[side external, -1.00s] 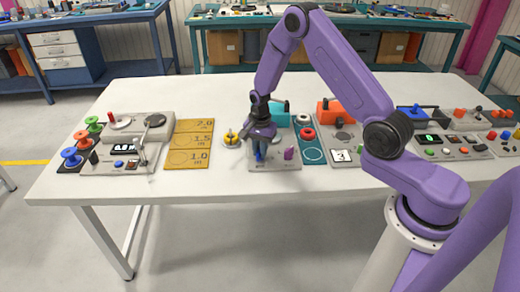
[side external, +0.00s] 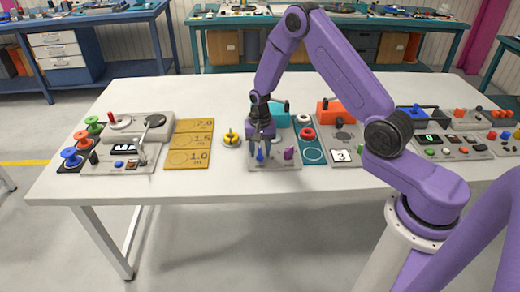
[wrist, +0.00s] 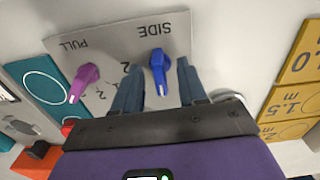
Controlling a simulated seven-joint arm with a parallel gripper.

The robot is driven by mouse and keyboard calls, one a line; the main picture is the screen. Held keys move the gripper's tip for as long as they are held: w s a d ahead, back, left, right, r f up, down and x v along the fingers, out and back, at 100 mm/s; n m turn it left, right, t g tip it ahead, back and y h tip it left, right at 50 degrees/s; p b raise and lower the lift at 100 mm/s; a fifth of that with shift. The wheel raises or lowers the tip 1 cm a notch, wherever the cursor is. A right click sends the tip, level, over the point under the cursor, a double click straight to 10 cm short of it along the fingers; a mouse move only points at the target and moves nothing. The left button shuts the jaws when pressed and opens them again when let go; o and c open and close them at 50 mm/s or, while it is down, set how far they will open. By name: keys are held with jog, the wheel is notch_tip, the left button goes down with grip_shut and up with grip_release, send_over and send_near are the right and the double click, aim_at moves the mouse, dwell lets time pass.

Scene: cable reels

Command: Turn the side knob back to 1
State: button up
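The side knob (wrist: 158,68) is blue with a white pointer line, under the word SIDE on a grey panel (wrist: 115,42). In the wrist view its pointer end faces down the picture, toward my gripper. A digit 2 shows on the panel to its left; I cannot make out a 1. My gripper (wrist: 156,72) is open, with one finger on each side of the knob and visible gaps between. In the side view my gripper (side external: 261,147) is just above and behind the blue knob (side external: 260,156). Whether the fingertips reach down to knob height is unclear.
The purple PULL knob (wrist: 84,82) stands close by on the same panel. A teal block (side external: 278,119) with a dark lever is behind my gripper. A yellow reel (side external: 231,139) and the yellow length board (side external: 175,150) lie to the left.

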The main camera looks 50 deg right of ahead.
aim_at(260, 150)
jog(key=shift+r, duration=0.15)
notch_tip(260, 150, up, 7)
jog(key=shift+f, duration=0.15)
jog(key=shift+a, duration=0.2)
jog(key=s+a+r+n, duration=1)
jog(key=s+a, duration=0.1)
jog(key=s, duration=0.1)
jog(key=s+r+n, duration=0.2)
jog(key=s+n, duration=0.3)
jog(key=s, duration=0.5)
jog(key=s+d+r+n, duration=0.1)
jog(key=s+r+n, duration=0.2)
jog(key=s, duration=0.8)
jog(key=n, duration=0.2)
jog(key=shift+s+d+n, duration=0.2)
jog(key=shift+s+n, duration=0.05)
jog(key=shift+n, duration=0.15)
